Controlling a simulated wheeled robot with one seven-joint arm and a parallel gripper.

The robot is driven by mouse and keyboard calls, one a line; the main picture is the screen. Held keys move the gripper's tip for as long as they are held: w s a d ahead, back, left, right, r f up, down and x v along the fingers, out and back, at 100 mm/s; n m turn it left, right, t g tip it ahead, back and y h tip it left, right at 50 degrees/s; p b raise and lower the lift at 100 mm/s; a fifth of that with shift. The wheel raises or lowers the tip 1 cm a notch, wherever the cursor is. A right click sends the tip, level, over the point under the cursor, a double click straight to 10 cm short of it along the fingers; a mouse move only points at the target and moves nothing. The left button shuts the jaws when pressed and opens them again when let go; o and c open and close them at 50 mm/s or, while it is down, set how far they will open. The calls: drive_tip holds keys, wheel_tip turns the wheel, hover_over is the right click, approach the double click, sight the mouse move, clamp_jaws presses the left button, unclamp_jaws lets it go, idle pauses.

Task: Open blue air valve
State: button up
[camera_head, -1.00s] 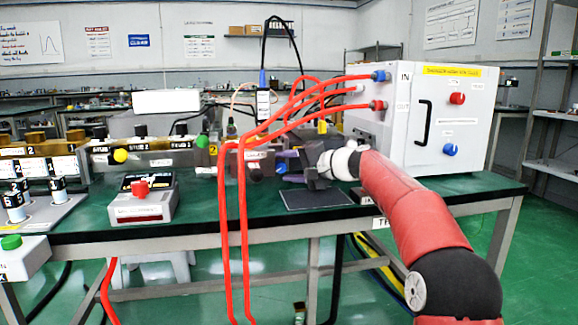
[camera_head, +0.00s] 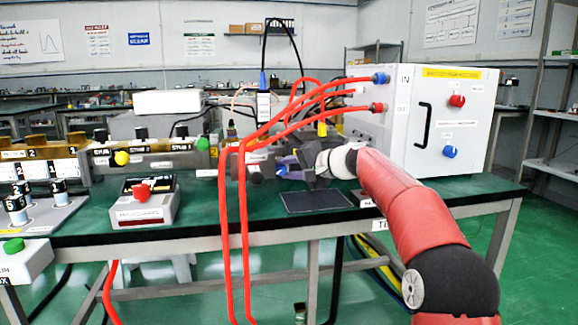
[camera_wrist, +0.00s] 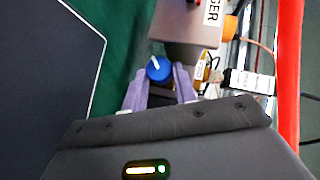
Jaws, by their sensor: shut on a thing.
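The blue air valve knob (camera_wrist: 159,69) is a round blue cap with a white pointer line in the wrist view. It sits at the side of a grey box (camera_wrist: 187,28). My gripper (camera_wrist: 160,80) has its two purple fingers shut on the knob, one on each side.
A dark flat plate (camera_head: 315,201) lies below my gripper. A box with a red button (camera_head: 141,192) stands left.

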drive_tip(key=r+n+h+p, duration=0.1)
drive_tip(key=h+p, duration=0.1)
drive_tip(key=p, duration=0.1)
drive_tip(key=shift+a, duration=0.15)
drive_tip(key=shift+a+n+h+p, duration=0.1)
drive_tip(key=shift+n+h+p, duration=0.7)
drive_tip(key=shift+p, duration=0.45)
drive_tip(key=shift+f, duration=0.1)
drive_tip(key=o, duration=1)
